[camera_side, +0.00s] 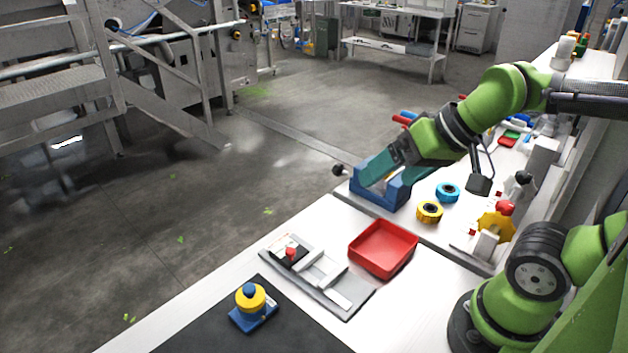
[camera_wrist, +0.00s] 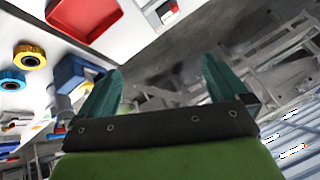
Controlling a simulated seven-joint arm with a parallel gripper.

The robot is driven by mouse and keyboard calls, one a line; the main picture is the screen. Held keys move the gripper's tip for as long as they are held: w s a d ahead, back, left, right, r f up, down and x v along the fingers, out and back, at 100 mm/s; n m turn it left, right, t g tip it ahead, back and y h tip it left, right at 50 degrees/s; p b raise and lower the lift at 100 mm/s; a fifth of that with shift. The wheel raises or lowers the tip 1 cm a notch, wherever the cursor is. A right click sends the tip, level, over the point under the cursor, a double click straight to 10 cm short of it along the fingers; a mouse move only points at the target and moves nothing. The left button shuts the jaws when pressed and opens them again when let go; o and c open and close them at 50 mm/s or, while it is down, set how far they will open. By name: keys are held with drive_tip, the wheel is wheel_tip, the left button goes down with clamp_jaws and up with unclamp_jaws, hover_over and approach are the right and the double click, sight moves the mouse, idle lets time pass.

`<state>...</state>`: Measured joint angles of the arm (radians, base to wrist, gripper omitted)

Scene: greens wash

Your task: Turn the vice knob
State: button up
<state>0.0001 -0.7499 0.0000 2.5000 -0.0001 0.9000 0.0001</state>
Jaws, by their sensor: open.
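The blue vice (camera_side: 378,196) stands at the far edge of the white table in the side view. Its dark round knob (camera_side: 338,170) sticks out past that edge on the left. My gripper (camera_side: 385,184) is open, and its two teal fingers overlap the vice in this view, hiding part of its top. In the wrist view my gripper (camera_wrist: 160,65) shows empty space and floor between the fingers. The blue vice (camera_wrist: 72,74) lies left of the left finger there, partly covered by it. The knob cannot be made out in the wrist view. Contact with the vice cannot be told.
A yellow ring (camera_side: 429,212) and a blue ring (camera_side: 447,192) lie right of the vice. A red tray (camera_side: 383,249), a grey fixture (camera_side: 316,275) and a yellow-and-blue knob block (camera_side: 252,304) stand nearer. Open floor lies beyond the table edge.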

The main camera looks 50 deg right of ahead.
idle(0.3)
drive_tip(key=shift+c, duration=0.8)
drive_tip(key=shift+w+f, duration=0.1)
drive_tip(key=shift+f, duration=0.3)
drive_tip(key=shift+c, duration=1.4)
drive_tip(key=w, duration=0.1)
drive_tip(key=w+d+f+g, duration=0.1)
drive_tip(key=shift+w, duration=0.3)
drive_tip(key=c, duration=0.4)
drive_tip(key=w+d+m+g, duration=0.1)
drive_tip(key=w, duration=0.3)
drive_tip(key=w+d+f+m+g+h, duration=0.1)
drive_tip(key=w+d, duration=0.1)
drive_tip(key=w, duration=0.2)
drive_tip(key=w+d+m+g, duration=0.1)
drive_tip(key=w+d, duration=0.1)
drive_tip(key=w, duration=0.2)
drive_tip(key=shift+d+f+h, duration=0.2)
drive_tip(key=shift+f+h, duration=0.15)
drive_tip(key=shift+h, duration=0.05)
drive_tip(key=shift+c, duration=0.6)
drive_tip(key=m+g+h, duration=0.3)
drive_tip(key=m+h, duration=0.2)
drive_tip(key=m, duration=0.6)
approach(338, 164)
drive_tip(key=x, duration=1)
drive_tip(key=shift+d+f, duration=0.1)
drive_tip(key=shift+f, duration=0.15)
